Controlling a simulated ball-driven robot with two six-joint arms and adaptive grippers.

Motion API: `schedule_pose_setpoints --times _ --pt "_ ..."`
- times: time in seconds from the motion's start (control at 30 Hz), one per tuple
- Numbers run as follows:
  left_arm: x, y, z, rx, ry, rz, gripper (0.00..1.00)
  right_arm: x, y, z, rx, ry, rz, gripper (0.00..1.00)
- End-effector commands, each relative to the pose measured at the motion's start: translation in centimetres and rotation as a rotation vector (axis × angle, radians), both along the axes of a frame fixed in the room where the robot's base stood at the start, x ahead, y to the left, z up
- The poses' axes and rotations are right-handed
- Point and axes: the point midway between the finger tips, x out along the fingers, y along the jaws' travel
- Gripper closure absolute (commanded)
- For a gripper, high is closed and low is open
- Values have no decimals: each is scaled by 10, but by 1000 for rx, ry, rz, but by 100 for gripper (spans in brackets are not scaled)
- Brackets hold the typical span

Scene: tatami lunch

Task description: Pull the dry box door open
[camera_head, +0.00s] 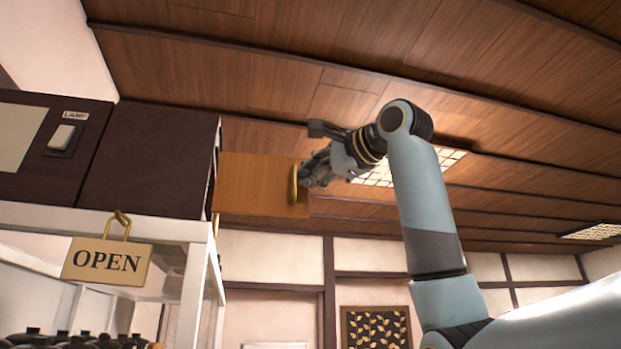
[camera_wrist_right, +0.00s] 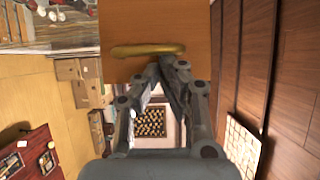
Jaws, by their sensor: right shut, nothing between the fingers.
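The dry box door (camera_head: 255,182) is an orange-brown wooden panel. It stands out to the right from the edge of a dark box (camera_head: 150,155) high on a white shelf, and looks swung open. A gold bar handle (camera_head: 293,185) is on its right part; it also shows in the right wrist view (camera_wrist_right: 148,50). My right gripper (camera_head: 306,178) is at the handle's right side with its fingers shut and empty. In the wrist view its fingertips (camera_wrist_right: 168,64) are close to the handle; I cannot tell whether they touch. My left gripper is not in view.
A dark panel with a LAMP switch (camera_head: 62,137) is at the left. An OPEN sign (camera_head: 106,262) hangs on the white shelf frame (camera_head: 195,285), with several dark pots below. The wooden ceiling (camera_head: 250,70) is above. Stacked cardboard boxes (camera_wrist_right: 80,80) show in the wrist view.

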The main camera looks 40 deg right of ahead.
Motion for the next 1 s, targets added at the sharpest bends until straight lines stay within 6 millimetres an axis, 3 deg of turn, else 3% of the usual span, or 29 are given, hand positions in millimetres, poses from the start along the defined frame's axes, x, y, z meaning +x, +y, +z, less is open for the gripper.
schedule_pose_setpoints --times 0.1,0.23,0.5,0.7,1.0 --pt "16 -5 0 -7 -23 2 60 -2 0 0 0 1 0 100" --pt "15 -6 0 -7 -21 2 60 -16 -3 1 -2 -1 -3 100" --pt "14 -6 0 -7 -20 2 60 -76 -9 1 -7 -5 -6 100" --pt "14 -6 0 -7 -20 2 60 -111 -12 2 -4 -3 -4 100" --pt "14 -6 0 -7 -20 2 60 -124 -12 2 -1 -1 1 100"
